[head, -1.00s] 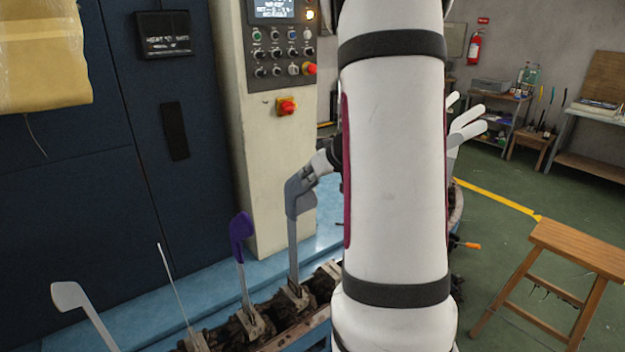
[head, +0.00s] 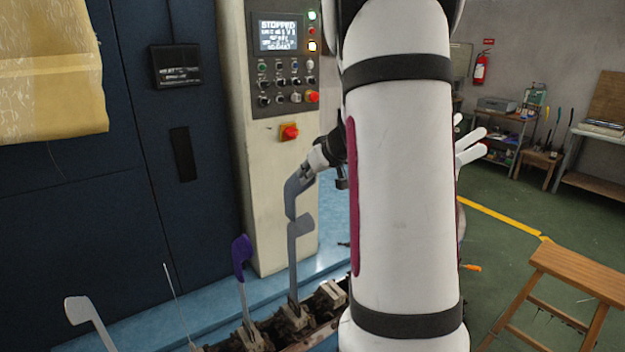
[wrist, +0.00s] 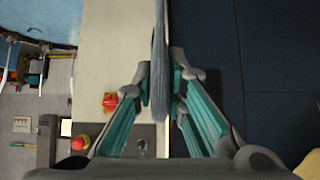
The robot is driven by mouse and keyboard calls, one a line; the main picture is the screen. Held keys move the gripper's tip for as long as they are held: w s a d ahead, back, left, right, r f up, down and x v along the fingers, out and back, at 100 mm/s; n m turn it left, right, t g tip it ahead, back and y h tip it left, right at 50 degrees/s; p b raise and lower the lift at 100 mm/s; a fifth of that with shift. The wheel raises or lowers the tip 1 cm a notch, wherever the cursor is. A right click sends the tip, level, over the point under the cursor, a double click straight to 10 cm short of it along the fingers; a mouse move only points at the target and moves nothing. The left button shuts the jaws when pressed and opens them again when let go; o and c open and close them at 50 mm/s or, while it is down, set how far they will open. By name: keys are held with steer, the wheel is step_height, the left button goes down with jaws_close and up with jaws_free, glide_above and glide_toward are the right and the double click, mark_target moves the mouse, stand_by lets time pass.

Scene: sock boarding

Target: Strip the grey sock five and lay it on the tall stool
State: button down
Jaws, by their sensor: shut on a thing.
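My gripper (head: 312,172) is shut on the grey sock (head: 293,197), which hangs down from it. The sock's lower end meets the top of a grey foot-shaped board (head: 294,262); I cannot tell whether it still goes around the board's tip. In the wrist view the sock (wrist: 159,75) is a narrow grey strip between the two fingers of the gripper (wrist: 158,82). The tall wooden stool (head: 590,262) stands at the lower right, its visible seat bare, well away from my gripper.
A board with a purple sock (head: 241,258) stands left of the grey one, and a pale board (head: 80,310) farther left. A thin rod (head: 178,300) rises between them. A control panel (head: 283,60) stands behind. White boards (head: 468,150) show right of my arm.

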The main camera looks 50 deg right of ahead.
steer(key=shift+r+p, duration=1.4)
steer(key=shift+r, duration=1.35)
